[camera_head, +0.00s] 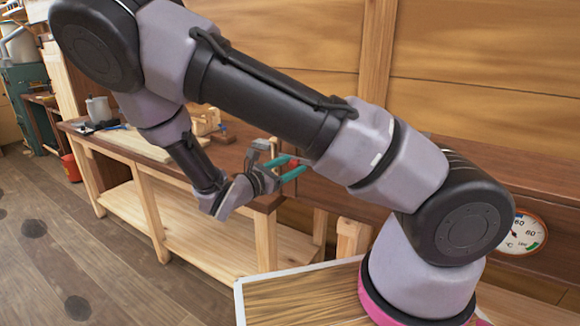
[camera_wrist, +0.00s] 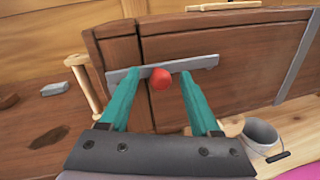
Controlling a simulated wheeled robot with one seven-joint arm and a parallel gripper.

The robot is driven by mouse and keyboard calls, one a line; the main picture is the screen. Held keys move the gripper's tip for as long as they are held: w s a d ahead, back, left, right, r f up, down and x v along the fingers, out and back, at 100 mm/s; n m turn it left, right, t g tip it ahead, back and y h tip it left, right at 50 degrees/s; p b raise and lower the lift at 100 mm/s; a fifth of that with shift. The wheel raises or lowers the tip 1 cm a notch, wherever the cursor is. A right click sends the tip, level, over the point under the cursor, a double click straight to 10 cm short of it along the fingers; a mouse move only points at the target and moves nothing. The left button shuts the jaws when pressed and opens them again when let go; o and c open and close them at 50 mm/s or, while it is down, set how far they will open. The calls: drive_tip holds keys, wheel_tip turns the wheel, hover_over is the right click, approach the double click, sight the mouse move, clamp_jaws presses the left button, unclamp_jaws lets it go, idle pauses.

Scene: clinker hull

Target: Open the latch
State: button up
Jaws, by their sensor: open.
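The latch is a grey metal bar (camera_wrist: 205,62) lying across a seam between dark wooden panels, with a round red knob (camera_wrist: 161,79) on it. My gripper (camera_wrist: 161,75) has two teal fingers, spread apart, one on each side of the knob in the wrist view. I cannot tell whether either finger touches it. In the head view my gripper (camera_head: 282,168) is beside the dark wood near the bench end, and the red knob (camera_head: 292,162) shows by its fingers. The bar is mostly hidden there by my arm.
A workbench (camera_head: 140,152) with a lower shelf runs along the wall, with a grey mug (camera_head: 98,109) on it. A red bucket (camera_head: 71,168) stands at its far end. A metal bucket (camera_wrist: 262,134) is at lower right in the wrist view. A dial gauge (camera_head: 525,236) is at right.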

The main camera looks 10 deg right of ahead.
clamp_jaws()
idle(1.4)
